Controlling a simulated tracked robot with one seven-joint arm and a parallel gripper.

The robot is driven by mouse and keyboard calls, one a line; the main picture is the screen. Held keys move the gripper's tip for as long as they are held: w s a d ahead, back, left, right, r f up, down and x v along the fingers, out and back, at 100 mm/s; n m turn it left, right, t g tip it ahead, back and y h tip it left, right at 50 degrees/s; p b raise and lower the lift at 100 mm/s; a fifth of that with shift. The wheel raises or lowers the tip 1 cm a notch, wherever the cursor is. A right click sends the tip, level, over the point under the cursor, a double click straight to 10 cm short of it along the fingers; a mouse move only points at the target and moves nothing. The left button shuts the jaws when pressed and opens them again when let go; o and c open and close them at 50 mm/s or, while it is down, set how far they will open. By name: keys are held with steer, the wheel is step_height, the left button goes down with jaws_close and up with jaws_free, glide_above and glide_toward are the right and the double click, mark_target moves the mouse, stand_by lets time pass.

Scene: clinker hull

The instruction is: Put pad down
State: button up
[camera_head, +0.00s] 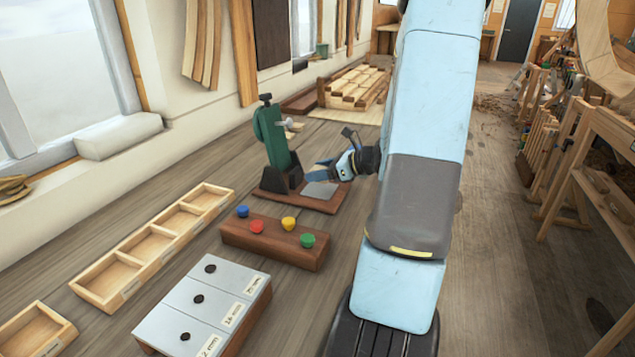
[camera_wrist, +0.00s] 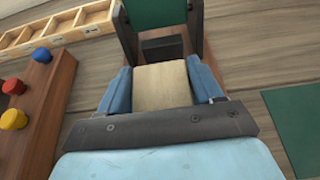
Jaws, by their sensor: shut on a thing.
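My gripper (camera_wrist: 164,76) is shut on a tan, flat-faced block, which I take to be the pad (camera_wrist: 163,88). The block sits between the two blue fingers in the wrist view. In the head view my gripper (camera_head: 325,172) is low over a brown wooden base with a grey plate (camera_head: 320,190). I cannot pick out the pad there. A green stand (camera_head: 271,137) with black feet rises from the same base, just beyond the fingers; it also shows in the wrist view (camera_wrist: 160,14). I cannot tell whether the pad touches anything beneath it.
A brown block (camera_head: 275,240) with coloured knobs stands nearer. A divided wooden tray (camera_head: 130,262) lies left, and grey-topped labelled boxes (camera_head: 205,298) stand in front. A flat dark green sheet (camera_wrist: 296,122) lies right of my gripper in the wrist view. Bare boards show between.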

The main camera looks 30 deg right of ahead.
mark_target(319, 189)
steer(key=shift+w+f, duration=0.4)
steer(key=shift+f, duration=1.6)
steer(key=o, duration=1.1)
steer(key=shift+c, duration=0.2)
